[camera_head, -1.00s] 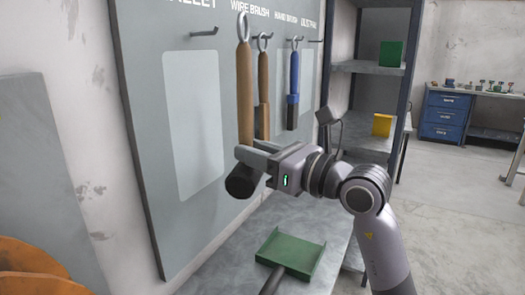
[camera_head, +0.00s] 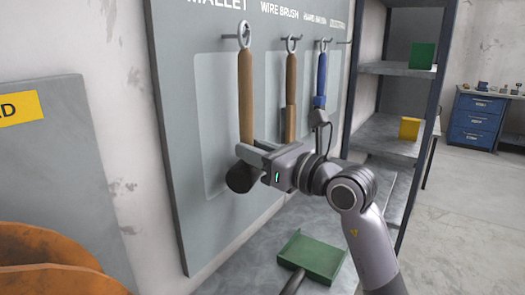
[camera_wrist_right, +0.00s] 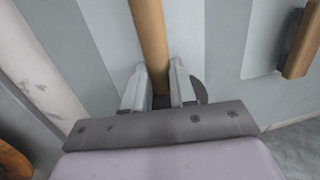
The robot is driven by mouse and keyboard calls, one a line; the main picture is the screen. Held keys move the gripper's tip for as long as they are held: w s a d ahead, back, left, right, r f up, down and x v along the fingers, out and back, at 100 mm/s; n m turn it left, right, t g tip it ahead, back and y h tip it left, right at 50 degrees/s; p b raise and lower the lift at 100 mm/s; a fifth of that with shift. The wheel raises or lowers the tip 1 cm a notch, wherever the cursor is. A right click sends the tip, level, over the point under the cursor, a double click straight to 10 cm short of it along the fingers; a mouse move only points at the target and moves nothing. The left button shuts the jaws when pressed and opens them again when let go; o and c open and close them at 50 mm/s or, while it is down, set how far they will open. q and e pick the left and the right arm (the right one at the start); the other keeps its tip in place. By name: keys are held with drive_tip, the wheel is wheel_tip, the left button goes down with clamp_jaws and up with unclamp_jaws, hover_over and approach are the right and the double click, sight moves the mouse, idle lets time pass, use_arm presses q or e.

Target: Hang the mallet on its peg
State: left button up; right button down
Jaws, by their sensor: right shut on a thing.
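The mallet hangs head down, its wooden handle (camera_head: 246,95) upright and its dark head (camera_head: 240,177) at the bottom. Its metal ring (camera_head: 243,36) is at the top, overlapping the tip of the mallet peg (camera_head: 229,37) under the MALLET label; I cannot tell whether the peg passes through it. My right gripper (camera_head: 252,154) is shut on the mallet just above the head. In the right wrist view, both fingers (camera_wrist_right: 158,88) close around the lower handle (camera_wrist_right: 150,35). My left gripper is not in view.
A wire brush (camera_head: 290,95) and a blue-handled hand brush (camera_head: 320,85) hang to the right on the grey board (camera_head: 185,150). A green dustpan (camera_head: 312,257) lies on the bench below. Shelves (camera_head: 395,70) stand at the right.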

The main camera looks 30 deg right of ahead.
drive_tip(key=shift+w+a, duration=0.25)
drive_tip(key=shift+w, duration=0.25)
drive_tip(key=shift+w+a+f, duration=0.2)
drive_tip(key=shift+w+f, duration=0.15)
drive_tip(key=shift+f, duration=0.1)
drive_tip(key=shift+w+f, duration=0.1)
drive_tip(key=shift+w, duration=0.05)
drive_tip(key=c, duration=0.8)
unclamp_jaws()
drive_tip(key=shift+b, duration=0.3)
drive_tip(key=b+v, duration=0.1)
drive_tip(key=v, duration=0.6)
drive_tip(key=shift+b, duration=0.4)
